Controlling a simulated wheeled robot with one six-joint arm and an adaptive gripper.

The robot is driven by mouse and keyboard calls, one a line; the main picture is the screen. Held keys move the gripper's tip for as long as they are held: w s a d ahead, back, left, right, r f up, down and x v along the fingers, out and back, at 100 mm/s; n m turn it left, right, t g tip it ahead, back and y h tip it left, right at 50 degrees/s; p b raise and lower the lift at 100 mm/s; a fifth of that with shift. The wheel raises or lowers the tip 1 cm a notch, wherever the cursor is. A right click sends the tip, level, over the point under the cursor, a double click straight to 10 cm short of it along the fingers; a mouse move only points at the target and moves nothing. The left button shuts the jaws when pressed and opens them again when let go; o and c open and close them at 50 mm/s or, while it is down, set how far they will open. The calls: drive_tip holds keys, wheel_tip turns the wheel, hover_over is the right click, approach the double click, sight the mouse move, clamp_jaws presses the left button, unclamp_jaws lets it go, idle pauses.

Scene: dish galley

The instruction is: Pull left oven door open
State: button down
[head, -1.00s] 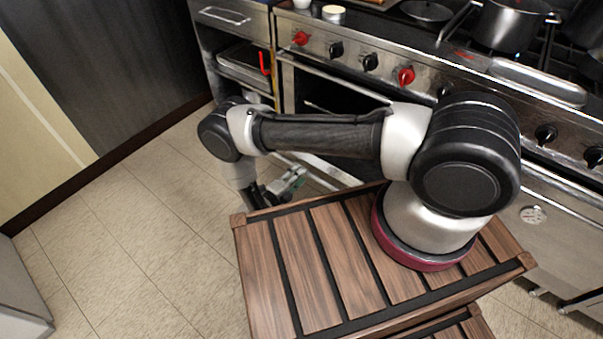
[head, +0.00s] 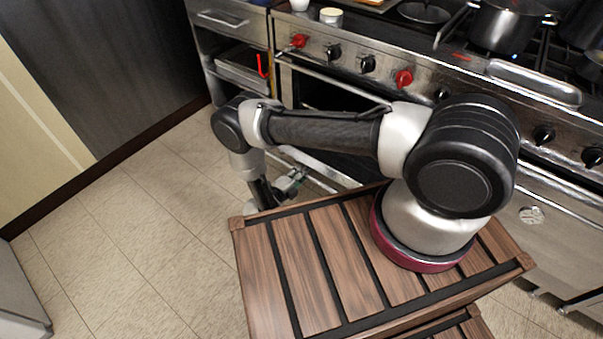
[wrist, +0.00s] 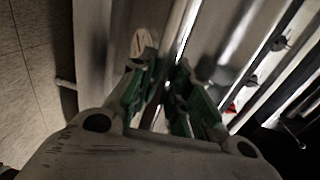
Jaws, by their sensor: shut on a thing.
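The left oven door (head: 331,171) stands tilted down and out from the range, with a dark gap above it; my arm and the wooden platform hide much of it. My gripper (head: 291,181) is low at the door's outer edge, partly hidden by its own wrist. In the wrist view, the green-padded fingers of my gripper (wrist: 163,90) are shut around the long metal handle bar (wrist: 180,35) of the door. The door's grey face (wrist: 100,45), with a pale round badge, lies left of the bar.
Red and black knobs (head: 403,78) line the range front above the oven. A pot (head: 505,28) stands on the cooktop. A shelf unit with a red-handled item (head: 262,65) is left of the range. The tiled floor (head: 150,220) at left is clear.

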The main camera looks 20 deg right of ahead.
drive_tip(key=s+a+f, duration=0.2)
drive_tip(key=a+f, duration=0.1)
drive_tip(key=f, duration=0.5)
drive_tip(key=shift+s, duration=0.1)
drive_tip(key=c, duration=1.3)
unclamp_jaws()
drive_tip(key=shift+a, duration=0.1)
wheel_tip(320, 180, up, 10)
drive_tip(key=shift+r, duration=0.1)
drive_tip(key=shift+a, duration=0.1)
